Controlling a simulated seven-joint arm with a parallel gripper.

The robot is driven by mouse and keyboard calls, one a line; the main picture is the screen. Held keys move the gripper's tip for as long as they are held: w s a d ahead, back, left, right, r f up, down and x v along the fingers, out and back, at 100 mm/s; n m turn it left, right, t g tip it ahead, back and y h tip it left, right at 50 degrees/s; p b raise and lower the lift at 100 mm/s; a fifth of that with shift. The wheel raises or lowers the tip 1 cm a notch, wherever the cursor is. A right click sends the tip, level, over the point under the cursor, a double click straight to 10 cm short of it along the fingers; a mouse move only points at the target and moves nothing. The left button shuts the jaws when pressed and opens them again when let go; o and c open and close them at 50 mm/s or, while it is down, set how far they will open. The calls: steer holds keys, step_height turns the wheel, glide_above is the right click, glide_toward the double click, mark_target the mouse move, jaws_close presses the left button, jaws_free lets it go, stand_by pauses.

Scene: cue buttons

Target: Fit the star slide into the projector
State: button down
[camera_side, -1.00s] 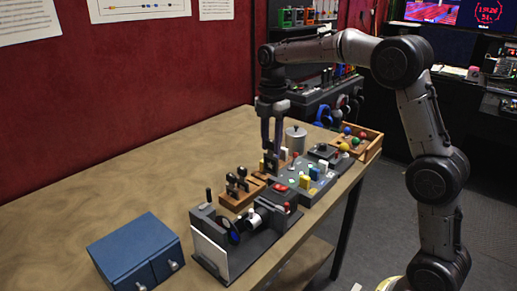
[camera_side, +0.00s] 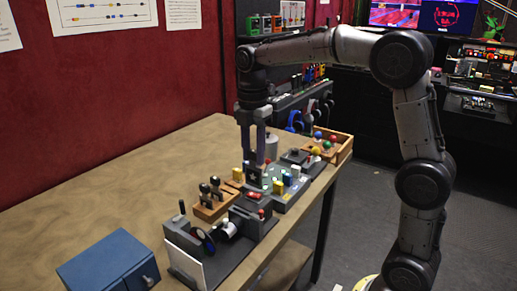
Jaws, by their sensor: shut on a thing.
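My gripper (camera_side: 254,168) points down over the middle of the table and is shut on a small dark slide. The star slide (camera_side: 254,178) shows a pale mark that looks like a star. It is upright, beside the wooden holder and close to the grey button panel; I cannot tell if it is clear of what lies below. The projector (camera_side: 222,248) is the dark grey device nearer the camera, with a blue-rimmed lens, a lever and a white screen (camera_side: 188,266) at its front. Its slot is hard to make out.
A wooden holder (camera_side: 207,213) with two dark knobbed pieces stands behind the projector. A panel (camera_side: 285,203) with coloured buttons and blocks lies right of my gripper. A blue drawer box (camera_side: 100,258) is at front left, a wooden tray of balls (camera_side: 345,150) at back. The left tabletop is clear.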

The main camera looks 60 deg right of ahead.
steer(key=a+f, duration=0.4)
steer(key=shift+w+a+f, duration=0.2)
steer(key=shift+w+a, duration=0.15)
steer(key=shift+w, duration=0.05)
steer(key=shift+f, duration=3.4)
stand_by(3.2)
steer(key=shift+c, duration=2.3)
jaws_free()
